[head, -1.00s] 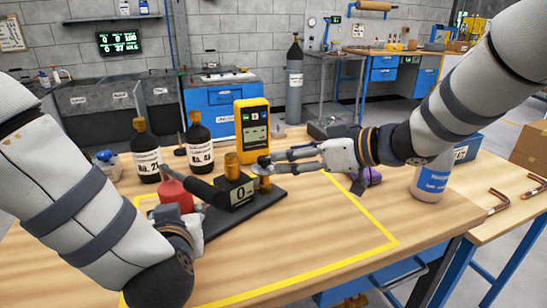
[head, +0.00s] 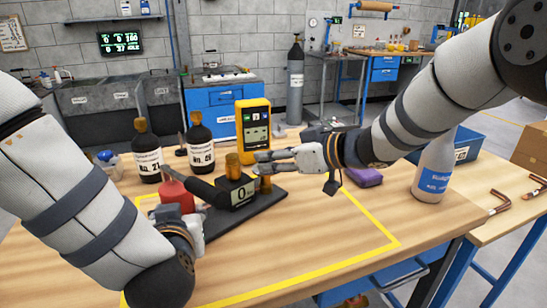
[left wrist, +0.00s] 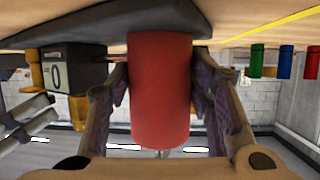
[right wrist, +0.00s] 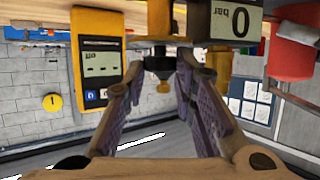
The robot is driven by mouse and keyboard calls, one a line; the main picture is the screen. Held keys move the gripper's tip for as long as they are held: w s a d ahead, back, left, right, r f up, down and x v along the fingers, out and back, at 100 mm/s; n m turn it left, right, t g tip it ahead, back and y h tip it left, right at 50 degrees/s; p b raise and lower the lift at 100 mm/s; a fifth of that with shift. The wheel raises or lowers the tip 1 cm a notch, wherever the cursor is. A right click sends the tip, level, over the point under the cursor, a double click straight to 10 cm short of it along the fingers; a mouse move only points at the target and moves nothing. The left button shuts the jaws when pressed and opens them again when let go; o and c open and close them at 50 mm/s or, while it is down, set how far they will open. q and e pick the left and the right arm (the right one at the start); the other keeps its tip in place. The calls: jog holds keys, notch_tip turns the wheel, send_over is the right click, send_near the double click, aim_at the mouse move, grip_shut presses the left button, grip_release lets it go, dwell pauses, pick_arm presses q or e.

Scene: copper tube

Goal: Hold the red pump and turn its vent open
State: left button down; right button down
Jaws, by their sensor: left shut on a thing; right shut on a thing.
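The red pump (head: 175,195) stands upright at the left end of a black base plate (head: 262,216). My left gripper (left wrist: 160,78) is shut around the red body, one finger on each side. A black handle (head: 207,191) runs from the pump to a black gauge block (head: 226,193) reading 0. My right gripper (head: 262,163) is at the brass post (head: 266,184) right of the gauge. In the right wrist view its fingertips close on the vent's dark knob (right wrist: 160,65), which has a brass tip. The fingers hide much of the knob in the head view.
A yellow meter (head: 254,122) stands behind the gauge, close to my right fingers. Dark bottles (head: 201,150) stand behind the pump. A purple block (head: 364,178) and a white spray bottle (head: 434,175) are at right. The front table inside the yellow outline is clear.

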jog(key=shift+w+d+r+n+g+y, duration=0.1)
jog(key=shift+w+n+g+y, duration=0.25)
jog(key=shift+n+g, duration=0.5)
jog(key=shift+w+d+n+g+y, duration=0.15)
jog(key=shift+n+g+y, duration=0.45)
jog(key=shift+n+g, duration=0.3)
jog(key=shift+w+d+r+n+g+y, duration=0.1)
jog(key=shift+w+n+g+y, duration=0.25)
jog(key=shift+n+g, duration=0.5)
jog(key=shift+s+n+g, duration=0.1)
jog(key=shift+n+g, duration=0.2)
jog(key=shift+g, duration=0.1)
pick_arm(q)
jog(key=shift+a, duration=0.1)
pick_arm(e)
jog(key=shift+s+f, duration=0.1)
jog(key=shift+s, duration=0.05)
jog(key=c, duration=1.3)
grip_release()
jog(key=v, duration=0.7)
jog(key=shift+d, duration=0.2)
